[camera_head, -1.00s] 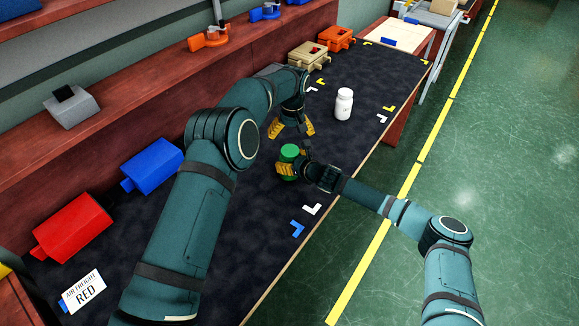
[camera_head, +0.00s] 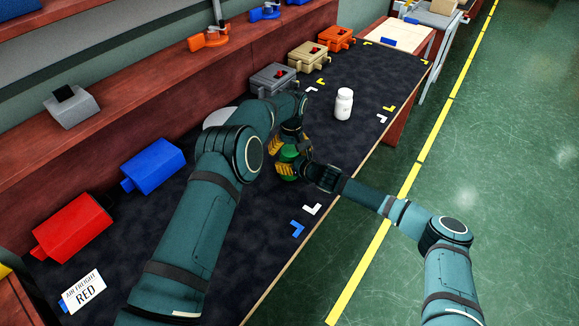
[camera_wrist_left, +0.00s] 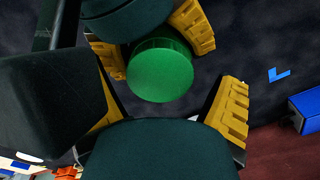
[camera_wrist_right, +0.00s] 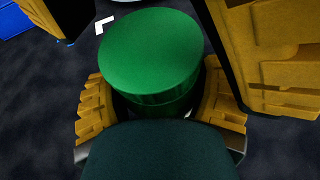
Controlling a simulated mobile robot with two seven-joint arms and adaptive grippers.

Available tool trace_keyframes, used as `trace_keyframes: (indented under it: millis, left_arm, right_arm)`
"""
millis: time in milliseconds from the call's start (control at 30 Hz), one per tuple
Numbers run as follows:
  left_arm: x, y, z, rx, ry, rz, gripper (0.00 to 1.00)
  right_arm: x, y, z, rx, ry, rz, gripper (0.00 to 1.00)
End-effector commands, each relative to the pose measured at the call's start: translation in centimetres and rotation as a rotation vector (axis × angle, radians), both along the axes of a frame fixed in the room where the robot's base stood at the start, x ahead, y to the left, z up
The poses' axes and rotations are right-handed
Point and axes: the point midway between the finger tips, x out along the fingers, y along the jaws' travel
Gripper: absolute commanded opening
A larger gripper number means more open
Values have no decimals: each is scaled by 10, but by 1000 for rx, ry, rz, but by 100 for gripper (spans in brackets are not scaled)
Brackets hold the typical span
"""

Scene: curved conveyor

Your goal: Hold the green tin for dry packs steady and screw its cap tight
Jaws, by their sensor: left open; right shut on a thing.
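The green tin (camera_head: 289,153) stands on the dark bench top, partly hidden by both grippers in the head view. Its round green cap (camera_wrist_right: 150,50) sits on top, with a seam below it in the right wrist view; how tight it is I cannot tell. My right gripper (camera_wrist_right: 158,103) is shut around the tin's side, a yellow finger on either side. My left gripper (camera_wrist_left: 165,105) is open above the tin, its fingers spread wider than the cap. The cap also shows in the left wrist view (camera_wrist_left: 160,72), off-centre between those fingers, apparently without contact.
A white bottle (camera_head: 344,104) stands behind the tin to the right. Grey (camera_head: 273,79), beige (camera_head: 308,57) and orange (camera_head: 336,39) boxes line the back ledge. Blue (camera_head: 152,167) and red (camera_head: 72,228) boxes lie left. The bench is clear around the white and blue corner marks.

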Motion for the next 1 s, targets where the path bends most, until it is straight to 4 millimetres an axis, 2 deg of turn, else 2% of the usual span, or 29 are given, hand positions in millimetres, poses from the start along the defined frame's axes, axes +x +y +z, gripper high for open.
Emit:
trace_keyframes:
  millis: [367, 567, 600, 700, 733, 767, 800, 1000]
  left_arm:
    - [0, 0, -4, 0, -1, 0, 92]
    - [0, 0, -4, 0, -1, 0, 23]
    - [0, 0, -4, 0, -1, 0, 18]
    - [0, 0, -4, 0, -1, 0, 17]
    - [0, 0, -4, 0, -1, 0, 74]
    - [0, 0, -4, 0, -1, 0, 84]
    - [1, 0, -4, 0, -1, 0, 89]
    - [0, 0, -4, 0, -1, 0, 89]
  right_arm:
    - [0, 0, -2, -2, 3, -1, 0]
    - [0, 0, -2, -2, 3, -1, 0]
    - [0, 0, -2, -2, 3, -1, 0]
    - [0, 0, -2, -2, 3, -1, 0]
    - [0, 0, -2, -2, 3, -1, 0]
    - [0, 0, -2, -2, 3, -1, 0]
    - [-1, 0, -2, -2, 3, -1, 0]
    - [-1, 0, -2, -2, 3, -1, 0]
